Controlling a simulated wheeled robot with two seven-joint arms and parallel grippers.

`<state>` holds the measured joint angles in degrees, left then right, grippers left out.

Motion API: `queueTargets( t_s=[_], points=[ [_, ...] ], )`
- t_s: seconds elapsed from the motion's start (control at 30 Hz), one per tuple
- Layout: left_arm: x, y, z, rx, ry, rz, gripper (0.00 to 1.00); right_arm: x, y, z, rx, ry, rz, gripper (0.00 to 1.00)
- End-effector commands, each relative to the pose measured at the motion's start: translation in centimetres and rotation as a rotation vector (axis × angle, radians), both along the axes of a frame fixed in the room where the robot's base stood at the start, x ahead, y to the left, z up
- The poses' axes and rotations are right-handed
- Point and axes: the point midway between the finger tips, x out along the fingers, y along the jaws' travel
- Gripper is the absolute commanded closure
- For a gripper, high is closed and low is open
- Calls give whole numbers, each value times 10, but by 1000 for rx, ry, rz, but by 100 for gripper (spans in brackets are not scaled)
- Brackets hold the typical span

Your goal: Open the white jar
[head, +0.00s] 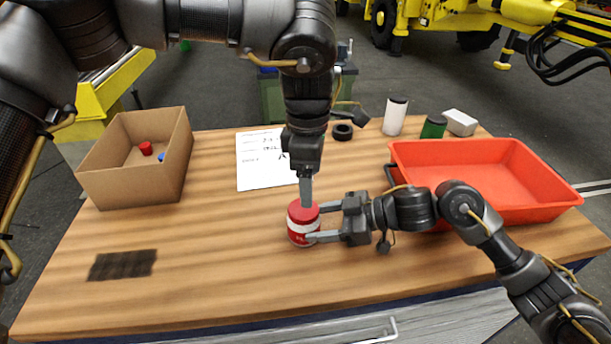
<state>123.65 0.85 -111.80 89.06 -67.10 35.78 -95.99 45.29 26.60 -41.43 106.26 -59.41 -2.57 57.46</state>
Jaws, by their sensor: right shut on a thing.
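A jar with a red lid and a red-and-white body (297,229) stands upright on the table near the middle. My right gripper (317,223) comes in from the right, its two fingers shut around the jar's body. My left gripper (306,200) points straight down from above, its tips at the red lid. Its fingers show edge-on, so I cannot tell whether they are open or grip the lid. The lid appears to sit on the jar. A white cylindrical container (395,117) with a black lid stands upright at the back, apart from both grippers.
A red tray (560,190) fills the right side. A green can (433,128), a white box (460,122) and a black ring (342,132) are at the back. A cardboard box (130,186) with small red and blue items stands left.

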Motion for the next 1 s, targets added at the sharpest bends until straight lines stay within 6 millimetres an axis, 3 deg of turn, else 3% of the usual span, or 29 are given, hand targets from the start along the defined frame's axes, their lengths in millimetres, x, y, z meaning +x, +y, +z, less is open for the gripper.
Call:
queueTargets(
  t_s=[0.2, 0.4, 0.77, 1.0],
  points=[
    [2, 7, 3, 4, -30, -470, 24, -1, 0, -2, -4, 2, 1, 100],
    [4, 11, 4, 17, -44, -761, 24, -1, 0, -2, -4, 2, 1, 100],
    [5, 12, 2, 17, -48, -894, 24, -1, 0, -2, -4, 2, 1, 100],
    [4, 12, -24, 17, -45, -892, 24, -1, 0, -2, -4, 2, 1, 100]
  ],
)
